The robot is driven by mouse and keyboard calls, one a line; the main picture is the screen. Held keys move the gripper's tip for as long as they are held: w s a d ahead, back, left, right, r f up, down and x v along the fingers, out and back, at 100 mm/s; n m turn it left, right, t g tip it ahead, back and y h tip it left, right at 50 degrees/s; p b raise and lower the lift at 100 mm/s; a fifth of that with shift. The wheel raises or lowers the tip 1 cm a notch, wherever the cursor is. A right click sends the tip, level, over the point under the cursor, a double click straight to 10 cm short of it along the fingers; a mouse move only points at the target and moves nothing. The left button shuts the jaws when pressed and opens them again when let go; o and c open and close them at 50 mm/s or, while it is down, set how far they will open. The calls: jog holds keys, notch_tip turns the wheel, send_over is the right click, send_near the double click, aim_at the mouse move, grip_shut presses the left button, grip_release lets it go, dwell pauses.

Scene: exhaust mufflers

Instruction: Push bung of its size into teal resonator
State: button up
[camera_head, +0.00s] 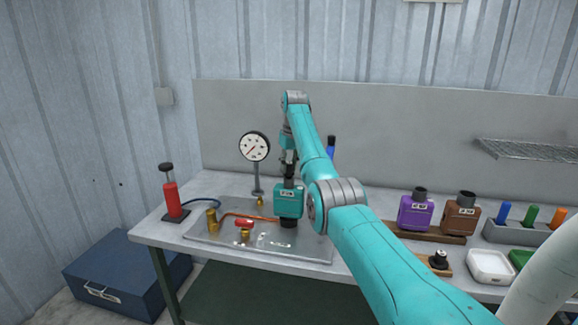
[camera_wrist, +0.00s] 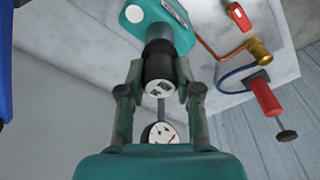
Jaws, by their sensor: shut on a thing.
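The teal resonator (camera_head: 289,201) stands upright on the metal plate of the bench, with a label on its front and a dark lower end. In the wrist view, its teal body (camera_wrist: 136,14) and grey pipe (camera_wrist: 172,35) show at the top. My gripper (camera_head: 288,170) is above the resonator. In the wrist view my gripper (camera_wrist: 161,82) is shut on a black bung (camera_wrist: 158,66) with a pale, marked end face. The bung is in line with the pipe and appears to meet its mouth. How deep it sits is hidden.
A dial gauge (camera_head: 255,147), a red valve (camera_head: 244,223) and a red hand pump (camera_head: 171,196) stand left of the resonator. Purple (camera_head: 416,213) and brown (camera_head: 461,216) mufflers, a small black bung (camera_head: 438,260) and a white tray (camera_head: 490,266) are at right.

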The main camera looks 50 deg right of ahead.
aim_at(292, 175)
jog(key=shift+f, duration=0.5)
dwell(0.3)
jog(key=o, duration=1.1)
jog(key=shift+o, duration=0.2)
notch_tip(292, 175, up, 12)
jog(key=s, duration=0.1)
jog(key=shift+s+a, duration=0.35)
jog(key=shift+f, duration=0.1)
